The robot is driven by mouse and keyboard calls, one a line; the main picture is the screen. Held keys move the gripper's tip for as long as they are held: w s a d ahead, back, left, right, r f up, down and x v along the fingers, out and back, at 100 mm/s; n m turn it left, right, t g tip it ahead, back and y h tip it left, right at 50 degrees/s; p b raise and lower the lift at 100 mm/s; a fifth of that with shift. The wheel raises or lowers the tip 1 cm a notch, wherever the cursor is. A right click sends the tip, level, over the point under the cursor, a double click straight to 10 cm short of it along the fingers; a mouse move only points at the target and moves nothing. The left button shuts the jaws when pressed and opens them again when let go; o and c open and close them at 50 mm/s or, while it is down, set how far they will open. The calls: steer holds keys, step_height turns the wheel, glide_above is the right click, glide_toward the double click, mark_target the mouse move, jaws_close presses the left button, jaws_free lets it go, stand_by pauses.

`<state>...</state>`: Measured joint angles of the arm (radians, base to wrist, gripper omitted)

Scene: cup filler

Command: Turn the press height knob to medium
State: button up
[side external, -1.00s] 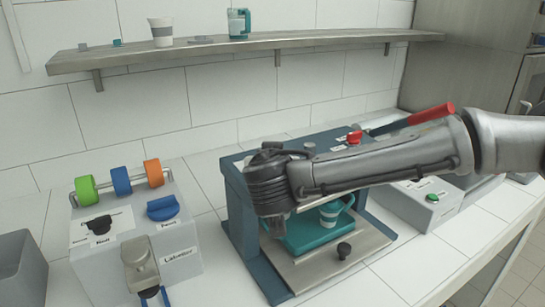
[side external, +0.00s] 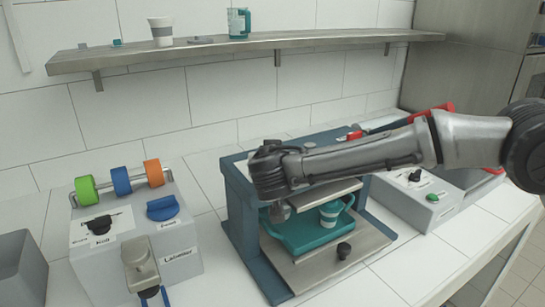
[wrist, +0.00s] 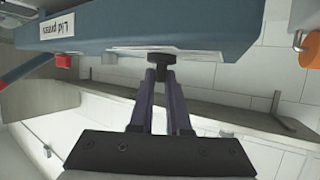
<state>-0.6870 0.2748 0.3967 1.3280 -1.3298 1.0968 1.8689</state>
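The press is a blue frame (side external: 243,215) labelled "Lid press" in the wrist view (wrist: 85,22). In the wrist view, which shows the label upside down, a small black round knob (wrist: 160,58) sits on the press front by a white label. My gripper (wrist: 160,76) has its two dark fingers pointing at this knob, with the tips right at it and a narrow gap between them. Whether they clamp it is unclear. In the side view my gripper (side external: 278,212) is at the press front, largely hidden by my wrist; the knob is hidden there.
A teal tray (side external: 290,232) with a striped cup (side external: 331,213) is inside the press. A labeller box (side external: 185,240) stands left, a grey box with a green button (side external: 432,197) right. A shelf (side external: 240,45) runs behind.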

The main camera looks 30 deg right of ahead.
steer(key=shift+n+t, duration=0.3)
jaws_close()
steer(key=shift+s+d+n+t+y, duration=0.1)
steer(key=shift+d+n+t+y, duration=0.05)
steer(key=shift+n+y, duration=0.4)
steer(key=shift+d+n+t+y, duration=0.15)
steer(key=shift+n+y, duration=0.2)
steer(key=shift+y, duration=0.3)
steer(key=n+y, duration=0.1)
steer(key=y, duration=0.1)
steer(key=n+y, duration=0.2)
steer(key=shift+d+n+t, duration=0.2)
steer(key=shift+n+t, duration=0.1)
steer(key=shift+t, duration=0.1)
steer(key=n+y, duration=0.2)
steer(key=y, duration=0.1)
steer(key=n+y, duration=0.1)
steer(key=n, duration=0.1)
steer(key=shift+d+g+y, duration=0.25)
steer(key=shift+g+y, duration=0.15)
steer(key=shift+n+g+y, duration=0.4)
steer(key=shift+n+y, duration=0.4)
steer(key=shift+y, duration=0.1)
steer(key=o, duration=0.7)
jaws_free()
